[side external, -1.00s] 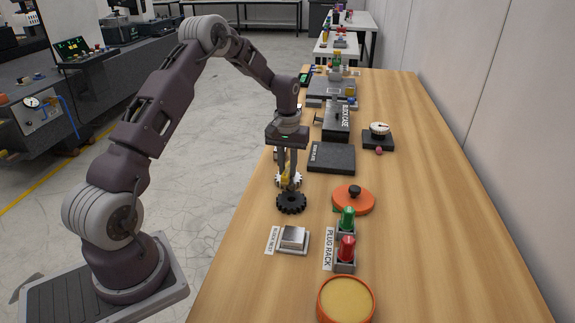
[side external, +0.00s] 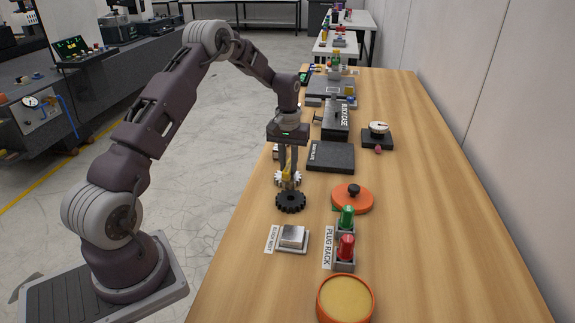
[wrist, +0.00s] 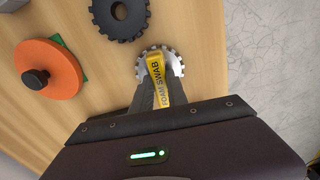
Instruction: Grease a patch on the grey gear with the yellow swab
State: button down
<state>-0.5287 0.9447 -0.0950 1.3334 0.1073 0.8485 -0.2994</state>
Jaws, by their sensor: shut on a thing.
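My gripper (side external: 288,169) is shut on the yellow foam swab (side external: 287,171), and points down over the left edge of the wooden bench. The swab, marked FOAM SWAB, also shows in the wrist view (wrist: 159,82). The grey gear (side external: 281,179), pale and toothed, lies below the swab; it also shows in the wrist view (wrist: 176,64). The swab overlaps the gear in both views; I cannot tell whether its tip touches it. A black gear (side external: 291,202) lies just in front of the grey one, and in the wrist view (wrist: 119,14) it is at the top.
An orange lid (side external: 352,199) with a black knob, a plug rack (side external: 345,266) with green and red plugs, a silver block in a nest (side external: 290,238) and an orange tub (side external: 345,300) stand nearby. A dark plate (side external: 331,157) lies behind.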

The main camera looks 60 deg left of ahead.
jog(key=shift+w+a+f, duration=0.15)
jog(key=shift+w+a, duration=0.15)
jog(key=shift+s+d, duration=0.8)
jog(key=shift+s, duration=0.15)
jog(key=shift+w+a, duration=0.8)
jog(key=shift+w, duration=0.15)
jog(key=shift+s+d, duration=0.8)
jog(key=shift+s, duration=0.15)
jog(key=shift+r, duration=0.2)
jog(key=shift+r, duration=0.85)
